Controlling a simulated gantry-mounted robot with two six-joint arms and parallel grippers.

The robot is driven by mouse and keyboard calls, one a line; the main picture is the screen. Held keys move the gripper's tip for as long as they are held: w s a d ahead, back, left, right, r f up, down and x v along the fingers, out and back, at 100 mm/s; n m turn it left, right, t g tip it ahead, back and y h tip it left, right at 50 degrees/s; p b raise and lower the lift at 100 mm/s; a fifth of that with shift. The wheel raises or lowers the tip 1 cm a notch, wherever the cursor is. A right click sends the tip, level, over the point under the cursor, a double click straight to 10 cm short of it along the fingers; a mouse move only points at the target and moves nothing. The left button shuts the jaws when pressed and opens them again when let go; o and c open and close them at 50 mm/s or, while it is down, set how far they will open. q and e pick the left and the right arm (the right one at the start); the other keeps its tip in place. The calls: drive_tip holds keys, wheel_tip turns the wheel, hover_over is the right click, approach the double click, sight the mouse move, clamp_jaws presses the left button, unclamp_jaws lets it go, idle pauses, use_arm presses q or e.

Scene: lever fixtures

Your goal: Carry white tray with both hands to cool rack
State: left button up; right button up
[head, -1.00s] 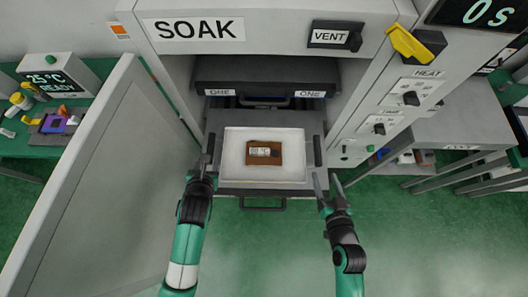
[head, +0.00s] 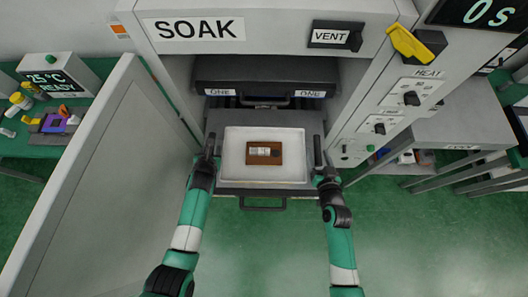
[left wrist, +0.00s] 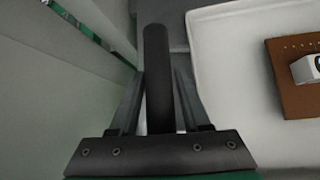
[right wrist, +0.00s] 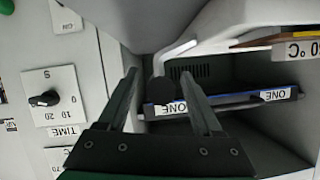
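The white tray (head: 236,170) sits level on the pulled-out shelf of the oven, with a brown board (head: 265,160) lying in it. A dark upright handle stands at each side of the tray. My left gripper (head: 206,160) is at the left handle (left wrist: 157,75); in the left wrist view its fingers lie close against both sides of it. My right gripper (head: 322,172) is at the right handle (head: 318,150); in the right wrist view its fingers stand apart, with the handle's dark end (right wrist: 160,90) between them and gaps on both sides.
The open oven door (head: 85,180) stands to the left, and the control panel (head: 395,105) is close on the right. A grey rack or table (head: 470,125) stands at the right; its label is too small to read. Green floor in front is clear.

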use_arm(q)
clamp_jaws()
use_arm(e)
drive_tip(key=c, duration=0.7)
clamp_jaws()
